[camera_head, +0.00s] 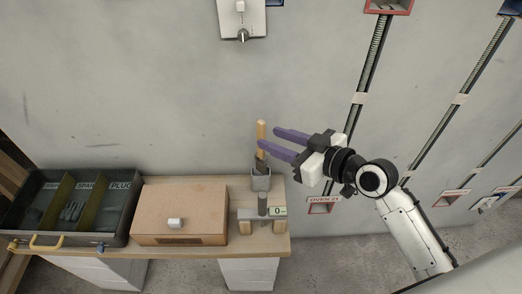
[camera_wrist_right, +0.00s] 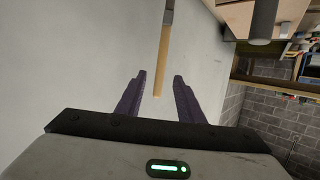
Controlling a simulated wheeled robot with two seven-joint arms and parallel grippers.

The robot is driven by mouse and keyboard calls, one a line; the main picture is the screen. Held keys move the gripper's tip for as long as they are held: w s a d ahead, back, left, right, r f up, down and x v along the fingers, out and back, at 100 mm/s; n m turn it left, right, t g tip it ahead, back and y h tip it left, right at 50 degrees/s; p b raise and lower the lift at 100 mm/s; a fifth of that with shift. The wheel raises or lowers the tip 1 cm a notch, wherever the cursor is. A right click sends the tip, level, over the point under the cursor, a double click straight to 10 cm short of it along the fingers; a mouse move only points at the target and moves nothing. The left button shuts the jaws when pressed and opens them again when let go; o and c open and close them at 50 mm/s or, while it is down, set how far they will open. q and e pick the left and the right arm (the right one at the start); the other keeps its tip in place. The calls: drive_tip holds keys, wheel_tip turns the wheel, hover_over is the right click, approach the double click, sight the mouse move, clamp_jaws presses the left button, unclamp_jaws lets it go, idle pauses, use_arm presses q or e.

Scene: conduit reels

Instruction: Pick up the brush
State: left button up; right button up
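The brush shows as a wooden handle (camera_head: 261,135) standing upright in a small grey holder (camera_head: 261,182) on the workbench. Its lower part is hidden in the holder. My right gripper (camera_head: 268,140) points left at the handle, its purple fingers apart. In the right wrist view the handle (camera_wrist_right: 163,60) hangs into the gap ahead of the open fingers (camera_wrist_right: 157,85); I cannot tell whether it touches either one. My left gripper does not show.
The wall behind has a switch box (camera_head: 241,17) and conduits (camera_head: 373,55).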

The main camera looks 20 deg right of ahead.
sight(264, 137)
drive_tip(key=shift+f+x, duration=0.2)
drive_tip(key=shift+x, duration=2.5)
clamp_jaws()
